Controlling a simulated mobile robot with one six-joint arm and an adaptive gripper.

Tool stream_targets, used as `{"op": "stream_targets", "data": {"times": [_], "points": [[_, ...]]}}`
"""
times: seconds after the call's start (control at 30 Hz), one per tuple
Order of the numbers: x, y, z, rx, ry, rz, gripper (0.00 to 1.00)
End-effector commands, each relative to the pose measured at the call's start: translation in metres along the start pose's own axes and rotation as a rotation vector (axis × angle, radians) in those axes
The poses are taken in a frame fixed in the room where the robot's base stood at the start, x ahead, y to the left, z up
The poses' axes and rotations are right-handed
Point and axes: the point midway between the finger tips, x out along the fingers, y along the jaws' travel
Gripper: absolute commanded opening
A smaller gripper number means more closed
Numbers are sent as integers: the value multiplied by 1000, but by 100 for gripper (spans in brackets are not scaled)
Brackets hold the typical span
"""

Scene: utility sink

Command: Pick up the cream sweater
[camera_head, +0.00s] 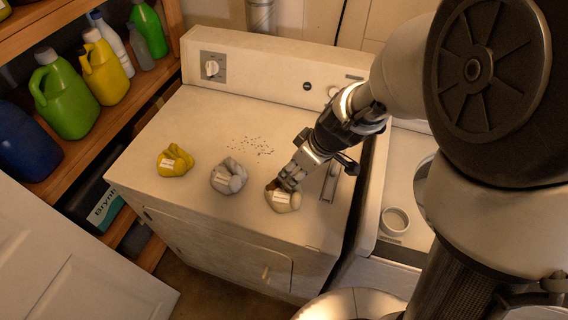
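The cream sweater (284,202) is a small crumpled bundle with a pale label, on the dryer's white top (205,115) near its front right. My gripper (281,186) reaches down from the upper right, and its fingertips are at the top left of the cream bundle. The fingers partly cover the bundle. I cannot tell whether they are open or shut on it.
A grey bundle (229,177) and a yellow bundle (175,160) lie to the left on the same top. Dark specks lie behind them. A shelf of bottles (65,95) stands at left. A white cup (395,220) is at right.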

Motion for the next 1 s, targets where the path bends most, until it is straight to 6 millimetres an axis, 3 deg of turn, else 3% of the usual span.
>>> {"op": "stream_targets", "data": {"times": [0.3,0.63,1.0], "points": [[46,-1,6,0,-3,-3,43],[50,-1,5,0,-1,0,43],[50,-1,5,1,-1,0,19]]}}
